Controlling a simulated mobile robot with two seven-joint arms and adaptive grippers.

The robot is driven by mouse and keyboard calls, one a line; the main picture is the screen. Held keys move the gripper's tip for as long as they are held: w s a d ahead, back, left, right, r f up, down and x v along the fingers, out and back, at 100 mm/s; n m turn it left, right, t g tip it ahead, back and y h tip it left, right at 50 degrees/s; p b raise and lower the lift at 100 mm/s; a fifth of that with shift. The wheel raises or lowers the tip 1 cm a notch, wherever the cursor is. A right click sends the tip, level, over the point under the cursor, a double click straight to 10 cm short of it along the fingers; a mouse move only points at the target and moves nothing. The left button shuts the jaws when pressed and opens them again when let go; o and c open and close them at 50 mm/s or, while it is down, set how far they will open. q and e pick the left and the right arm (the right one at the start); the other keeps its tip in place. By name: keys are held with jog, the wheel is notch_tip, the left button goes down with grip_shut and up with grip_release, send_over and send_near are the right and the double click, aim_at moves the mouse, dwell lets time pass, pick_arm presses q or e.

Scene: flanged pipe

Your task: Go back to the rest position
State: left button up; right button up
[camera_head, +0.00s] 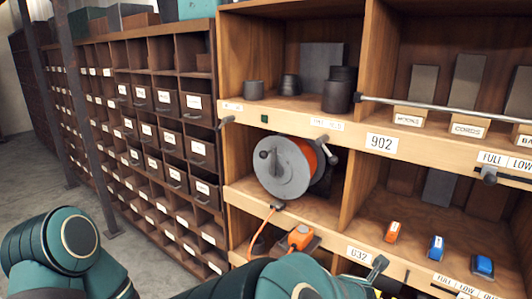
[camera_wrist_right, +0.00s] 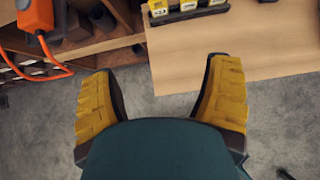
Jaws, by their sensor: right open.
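My right gripper (camera_wrist_right: 160,68) shows in the right wrist view as two yellow-padded fingers spread wide apart. It is open, with nothing between the fingers. Grey floor and a wooden surface's edge lie beyond it. In the head view, my right arm (camera_head: 290,282) crosses the bottom centre in front of the lower shelves. My left arm (camera_head: 65,245) is at the lower left, over the floor. The left gripper is out of view.
A wooden shelf unit (camera_head: 382,142) stands close ahead. It holds a cable reel (camera_head: 283,168) with an orange cord, an orange plug-like box (camera_head: 300,237) and dark cylinders (camera_head: 338,96). A metal bar (camera_head: 430,109) runs along its upper front. Label-fronted bins (camera_head: 165,100) stand left; open floor (camera_head: 35,165) lies beyond.

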jog(key=s+a+f+m+g+y+b, duration=0.1)
jog(key=s+f+m+g+y+b, duration=0.15)
jog(key=f+m, duration=0.6)
jog(key=s+a+f+m+g+y+b, duration=0.1)
jog(key=s+f+m+g, duration=0.2)
jog(key=f, duration=1.1)
jog(key=s+a+f+m+y+b, duration=0.4)
jog(key=a+f+m, duration=0.5)
jog(key=m, duration=0.9)
jog(key=shift+s+f+t+y, duration=0.25)
jog(key=shift+s+t+y, duration=0.1)
jog(key=shift+s+y, duration=0.35)
